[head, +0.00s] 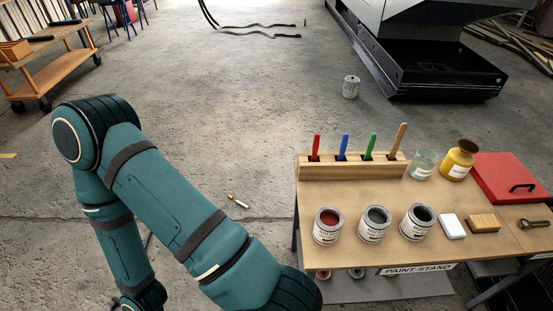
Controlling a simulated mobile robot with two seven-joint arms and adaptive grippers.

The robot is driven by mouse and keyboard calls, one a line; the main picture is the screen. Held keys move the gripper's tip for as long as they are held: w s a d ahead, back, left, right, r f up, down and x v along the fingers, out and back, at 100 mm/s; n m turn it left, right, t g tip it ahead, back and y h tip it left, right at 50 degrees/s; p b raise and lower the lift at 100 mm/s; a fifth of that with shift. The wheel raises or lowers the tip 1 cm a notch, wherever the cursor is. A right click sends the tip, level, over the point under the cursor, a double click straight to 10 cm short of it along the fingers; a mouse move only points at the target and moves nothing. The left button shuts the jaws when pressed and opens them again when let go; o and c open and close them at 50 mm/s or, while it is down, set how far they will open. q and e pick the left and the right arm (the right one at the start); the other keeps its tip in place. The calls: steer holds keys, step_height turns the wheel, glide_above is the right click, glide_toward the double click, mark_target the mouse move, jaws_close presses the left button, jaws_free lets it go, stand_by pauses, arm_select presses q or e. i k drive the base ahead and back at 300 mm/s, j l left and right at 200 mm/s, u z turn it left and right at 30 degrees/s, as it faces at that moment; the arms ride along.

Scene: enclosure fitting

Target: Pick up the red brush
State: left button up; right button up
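The red brush (316,146) stands upright in the leftmost slot of a wooden brush holder (352,170). Only its red handle shows; its lower end is hidden in the holder. A blue brush (343,146), a green brush (369,145) and a brush with a bare wood handle (398,139) stand in the same holder to its right. My teal arm fills the lower left of the head view, away from the holder. Neither of my grippers shows in the view.
Three open paint cans (374,226) stand in front of the holder on the paint stand (340,249). A glass jar (423,163), a yellow bottle (458,162), a white block (451,227), a wooden block (484,223) and a red case (508,176) are to the right.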

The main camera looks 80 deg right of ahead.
mark_target(316, 143)
steer(key=i+z, duration=0.25)
steer(key=z, duration=0.2)
steer(key=i+z, duration=0.25)
steer(key=z, duration=0.25)
steer(key=i+j+z, duration=0.1)
steer(key=z, duration=0.35)
steer(key=i+z, duration=0.25)
steer(key=z, duration=0.2)
steer(key=i+j+z, duration=0.1)
steer(key=z, duration=0.35)
steer(key=i+j+z, duration=0.25)
steer(key=z, duration=0.25)
steer(key=i, duration=0.05)
